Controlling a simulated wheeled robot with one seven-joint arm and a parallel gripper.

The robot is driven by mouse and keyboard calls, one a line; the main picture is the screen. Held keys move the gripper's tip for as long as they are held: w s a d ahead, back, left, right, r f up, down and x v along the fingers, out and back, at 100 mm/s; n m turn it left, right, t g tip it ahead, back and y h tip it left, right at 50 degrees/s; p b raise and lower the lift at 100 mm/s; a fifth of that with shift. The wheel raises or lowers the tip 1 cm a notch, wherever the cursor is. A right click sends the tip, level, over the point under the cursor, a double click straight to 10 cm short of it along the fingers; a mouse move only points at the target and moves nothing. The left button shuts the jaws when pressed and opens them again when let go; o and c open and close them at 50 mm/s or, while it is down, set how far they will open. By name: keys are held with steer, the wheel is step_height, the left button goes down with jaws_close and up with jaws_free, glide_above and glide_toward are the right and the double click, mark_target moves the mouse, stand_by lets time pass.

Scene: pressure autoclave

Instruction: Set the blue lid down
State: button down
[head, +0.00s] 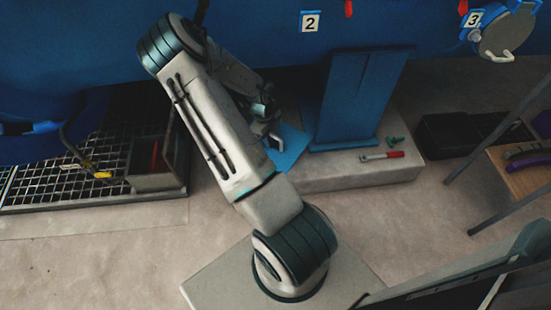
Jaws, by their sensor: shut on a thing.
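The blue lid (288,146) shows as a light blue flat piece just below and right of my gripper (271,138). My gripper is shut on it, near its upper left part. My arm hides the lid's left side. The lid is at the left end of the pale concrete plinth (345,178), left of the blue support leg's foot. I cannot tell whether it touches the plinth or hangs just above it.
The blue support leg (355,95) rises close to the lid's right. A red-handled tool (382,155) and a small green piece (396,141) lie on the plinth. A grey open box (155,180) stands on the grating at left. A wooden-topped table (525,175) is at right.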

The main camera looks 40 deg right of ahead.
mark_target(293, 148)
steer(key=s+d+f+m, duration=0.2)
steer(key=m, duration=0.1)
steer(key=s+d+f+m+y, duration=0.1)
steer(key=s+f+m, duration=0.1)
steer(key=m, duration=0.1)
steer(key=s+d+f+m, duration=0.2)
steer(key=m, duration=0.1)
steer(key=shift+s+d+f, duration=0.2)
steer(key=shift+d+f, duration=0.15)
steer(key=shift+m, duration=0.5)
steer(key=shift+w+d+f+b, duration=0.15)
steer(key=shift+w+f+b, duration=1)
steer(key=shift+w+f, duration=0.75)
steer(key=shift+w+d+f+b, duration=0.15)
steer(key=shift+w+f+b, duration=1)
steer(key=shift+w+f, duration=0.7)
steer(key=shift+w+d+f+b, duration=0.15)
steer(key=shift+w+f+b, duration=1)
steer(key=shift+w+f, duration=0.75)
steer(key=shift+f, duration=0.2)
steer(key=c, duration=1.4)
jaws_free()
steer(key=shift+s+y, duration=0.1)
steer(key=shift+y, duration=0.2)
steer(key=shift+r, duration=0.15)
